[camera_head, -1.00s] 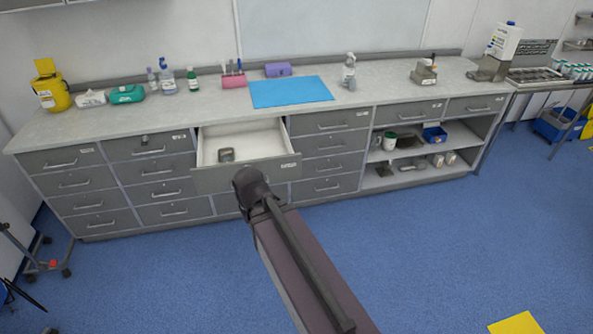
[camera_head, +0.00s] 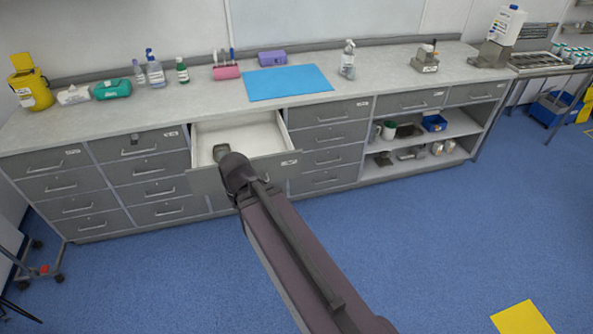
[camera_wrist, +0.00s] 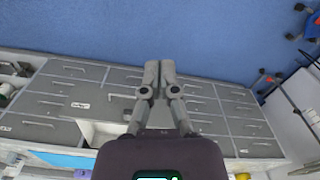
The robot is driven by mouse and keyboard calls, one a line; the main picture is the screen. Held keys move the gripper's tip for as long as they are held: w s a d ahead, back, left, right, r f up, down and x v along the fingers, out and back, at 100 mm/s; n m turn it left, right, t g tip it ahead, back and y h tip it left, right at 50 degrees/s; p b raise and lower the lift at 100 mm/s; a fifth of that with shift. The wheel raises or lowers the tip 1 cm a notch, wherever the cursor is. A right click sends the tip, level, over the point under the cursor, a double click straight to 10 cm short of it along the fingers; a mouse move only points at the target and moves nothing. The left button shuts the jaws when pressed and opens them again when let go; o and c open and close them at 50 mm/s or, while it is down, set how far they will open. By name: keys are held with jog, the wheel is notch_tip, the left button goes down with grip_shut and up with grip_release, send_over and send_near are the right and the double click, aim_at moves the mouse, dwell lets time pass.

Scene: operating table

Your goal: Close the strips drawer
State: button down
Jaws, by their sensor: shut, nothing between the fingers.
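The strips drawer (camera_head: 278,171) is a grey-fronted drawer with a white inside, in the top row left of the counter's middle, and it stands pulled well out. In the wrist view the drawer (camera_wrist: 104,131) shows upside down, partly hidden by my wrist. My gripper (camera_wrist: 160,66) has its two fingers together, with nothing between them. In the head view my arm's end covers part of the drawer front and hides the fingers. I cannot tell whether they touch the drawer.
The counter (camera_head: 120,115) above carries bottles, a blue mat (camera_head: 288,83) and a yellow bin (camera_head: 30,82). Neighbouring drawers are shut. Open shelves (camera_head: 415,155) lie to the right. The blue floor (camera_head: 430,240) in front is clear, apart from a yellow patch (camera_head: 521,317).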

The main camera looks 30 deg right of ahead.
jog(key=shift+a+f, duration=0.1)
jog(key=shift+a, duration=0.15)
jog(key=w+d+f+m+t+y+b, duration=0.2)
jog(key=w+f+t+y+b, duration=0.25)
jog(key=w+f+b, duration=0.75)
jog(key=m+t+h+b, duration=1.1)
jog(key=m+b, duration=0.8)
jog(key=b, duration=1.3)
send_near(295, 167)
jog(key=s+t+y, duration=0.2)
jog(key=s, duration=0.4)
jog(key=shift+s+a+f, duration=0.1)
jog(key=shift+f, duration=0.35)
jog(key=shift+x, duration=7)
